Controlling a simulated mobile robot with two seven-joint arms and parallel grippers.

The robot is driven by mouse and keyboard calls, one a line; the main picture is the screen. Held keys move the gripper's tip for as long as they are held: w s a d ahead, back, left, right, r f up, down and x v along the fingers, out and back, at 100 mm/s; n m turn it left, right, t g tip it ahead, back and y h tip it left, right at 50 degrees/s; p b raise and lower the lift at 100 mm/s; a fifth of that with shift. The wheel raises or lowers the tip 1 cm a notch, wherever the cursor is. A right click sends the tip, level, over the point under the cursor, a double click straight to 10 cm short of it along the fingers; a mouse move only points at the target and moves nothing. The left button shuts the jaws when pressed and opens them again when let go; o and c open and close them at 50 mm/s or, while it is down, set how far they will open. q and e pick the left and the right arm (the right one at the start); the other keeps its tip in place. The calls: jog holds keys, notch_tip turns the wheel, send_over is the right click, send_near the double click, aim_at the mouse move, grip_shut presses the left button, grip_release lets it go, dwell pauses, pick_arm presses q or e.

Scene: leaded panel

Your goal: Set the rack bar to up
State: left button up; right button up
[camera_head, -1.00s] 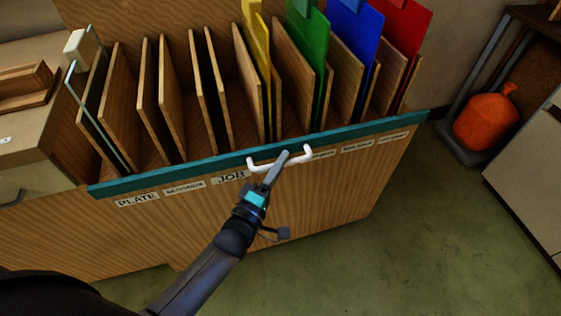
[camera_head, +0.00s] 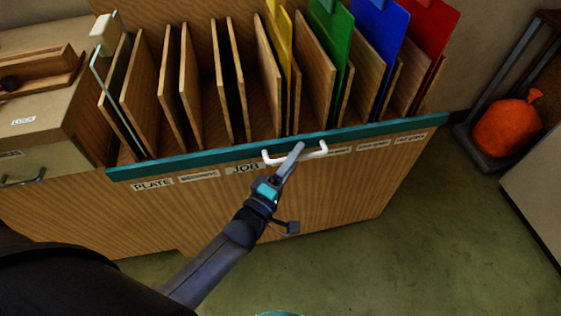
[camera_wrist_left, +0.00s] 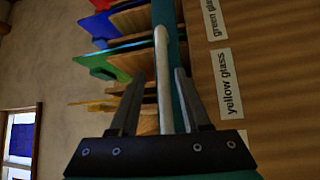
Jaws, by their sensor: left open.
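The rack bar (camera_head: 215,157) is a long teal bar along the front edge of the wooden rack, below the tops of the upright panels. A white handle (camera_head: 316,152) sticks out from its middle. My left gripper (camera_head: 294,152) is at this handle, its fingers pointing toward the rack. In the left wrist view the handle (camera_wrist_left: 162,75) runs between the two open fingers of the gripper (camera_wrist_left: 159,95), with the teal bar behind it. I cannot tell whether either finger touches the handle. My right gripper is not in view.
The rack (camera_head: 330,185) holds wooden boards and yellow, green (camera_head: 330,35), blue and red sheets. A box with a wooden tray stands at left. An orange sack (camera_head: 507,127) lies at right. The green floor in front is clear.

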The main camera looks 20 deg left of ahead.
pick_arm(q)
jog(key=p+v, duration=0.2)
jog(key=v, duration=1.3)
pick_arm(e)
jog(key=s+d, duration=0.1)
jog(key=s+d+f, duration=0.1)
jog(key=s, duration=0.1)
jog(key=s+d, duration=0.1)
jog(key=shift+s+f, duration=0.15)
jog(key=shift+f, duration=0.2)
pick_arm(q)
jog(key=shift+w+r, duration=0.1)
